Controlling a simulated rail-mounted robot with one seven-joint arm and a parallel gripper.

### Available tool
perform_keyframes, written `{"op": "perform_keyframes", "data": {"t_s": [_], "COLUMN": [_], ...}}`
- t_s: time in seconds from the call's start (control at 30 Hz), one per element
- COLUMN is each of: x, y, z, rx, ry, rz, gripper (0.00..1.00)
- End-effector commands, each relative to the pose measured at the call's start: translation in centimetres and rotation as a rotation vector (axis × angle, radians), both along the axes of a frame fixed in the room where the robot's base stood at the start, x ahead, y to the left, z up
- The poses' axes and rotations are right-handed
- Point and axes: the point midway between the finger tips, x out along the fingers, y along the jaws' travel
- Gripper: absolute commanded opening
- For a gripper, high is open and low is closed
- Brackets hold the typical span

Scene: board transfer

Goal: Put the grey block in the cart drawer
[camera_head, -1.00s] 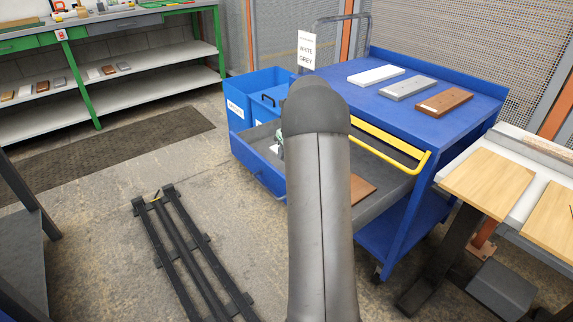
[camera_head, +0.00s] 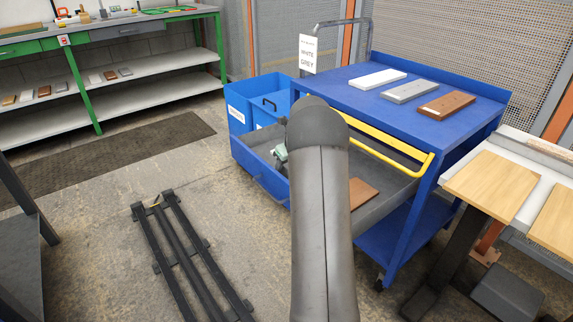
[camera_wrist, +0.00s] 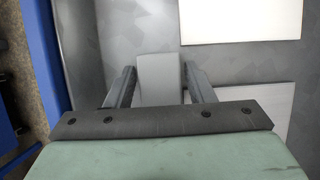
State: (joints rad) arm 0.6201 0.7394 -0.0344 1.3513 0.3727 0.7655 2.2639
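The block's end faces the camera, over the grey floor of the open cart drawer. In the head view the blue cart drawer (camera_head: 262,182) is pulled out under the cart top. A green part of my gripper shows at the drawer's left side; its fingers and the held block are hidden there. Whether the block touches the drawer floor I cannot tell. Another grey block (camera_head: 408,91) lies on the cart top.
White (camera_head: 377,79) and brown (camera_head: 446,104) blocks flank the grey one on the cart top. A brown block (camera_head: 361,192) lies in the drawer. A sign (camera_head: 308,53) reads WHITE, GREY. Blue bins (camera_head: 238,108) stand behind the drawer's left end. A yellow handle (camera_head: 400,149) crosses above the drawer.

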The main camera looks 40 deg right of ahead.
Motion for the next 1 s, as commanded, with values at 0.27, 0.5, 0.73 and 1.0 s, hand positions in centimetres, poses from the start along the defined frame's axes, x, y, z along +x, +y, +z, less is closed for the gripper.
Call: {"op": "perform_keyframes", "data": {"t_s": [0.27, 0.5, 0.73, 1.0], "x": [0.0, -0.7, -2.6, -4.3], "y": [0.0, 0.0, 0.0, 0.0], "z": [0.0, 2.3, 7.1, 10.8], "rx": [0.0, -0.002, -0.001, -0.001], "ry": [0.0, -0.002, -0.002, -0.001], "rz": [0.0, -0.001, -0.002, 0.0], "gripper": [0.58, 0.58, 0.58, 0.58]}}
